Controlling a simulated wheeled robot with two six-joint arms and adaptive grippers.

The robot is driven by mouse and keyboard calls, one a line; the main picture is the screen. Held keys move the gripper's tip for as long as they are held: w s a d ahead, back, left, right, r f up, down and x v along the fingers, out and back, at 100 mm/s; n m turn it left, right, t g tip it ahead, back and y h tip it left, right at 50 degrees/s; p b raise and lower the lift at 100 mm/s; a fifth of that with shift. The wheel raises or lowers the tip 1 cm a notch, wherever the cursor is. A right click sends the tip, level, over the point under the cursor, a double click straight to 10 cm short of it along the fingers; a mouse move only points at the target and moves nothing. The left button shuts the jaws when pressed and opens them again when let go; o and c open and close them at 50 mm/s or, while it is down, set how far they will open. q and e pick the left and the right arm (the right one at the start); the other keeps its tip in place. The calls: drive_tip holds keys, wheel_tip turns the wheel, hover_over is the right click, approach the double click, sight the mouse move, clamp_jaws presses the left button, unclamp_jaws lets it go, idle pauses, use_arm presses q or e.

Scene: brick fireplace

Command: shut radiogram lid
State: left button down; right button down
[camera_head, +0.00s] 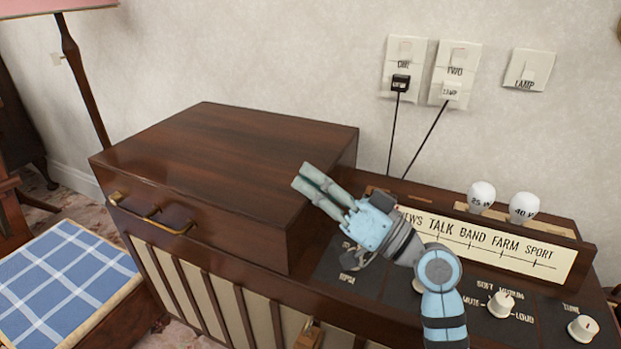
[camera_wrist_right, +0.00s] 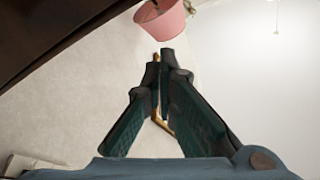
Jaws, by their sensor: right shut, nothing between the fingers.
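The radiogram lid (camera_head: 235,150) is a dark brown wooden box-like cover on the left part of the radiogram (camera_head: 225,299). It lies level and looks down on the cabinet. A brass handle (camera_head: 150,212) is on its front face. My right gripper (camera_head: 308,179) is shut and empty, beside the lid's right end and in front of part of it; I cannot tell whether they touch. In the right wrist view the fingers (camera_wrist_right: 161,58) are together, with a dark wooden edge at the upper left. My left gripper is in neither view.
The control panel (camera_head: 350,262) with knobs, a dial strip (camera_head: 490,245) and two bulbs (camera_head: 481,196) is right of the lid. Wall switches (camera_head: 403,62) and cords are behind. A blue checked stool (camera_head: 65,280) stands at left, near a lamp with a pink shade (camera_wrist_right: 160,20).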

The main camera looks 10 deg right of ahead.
drive_tip(key=shift+r, duration=0.1)
idle(0.3)
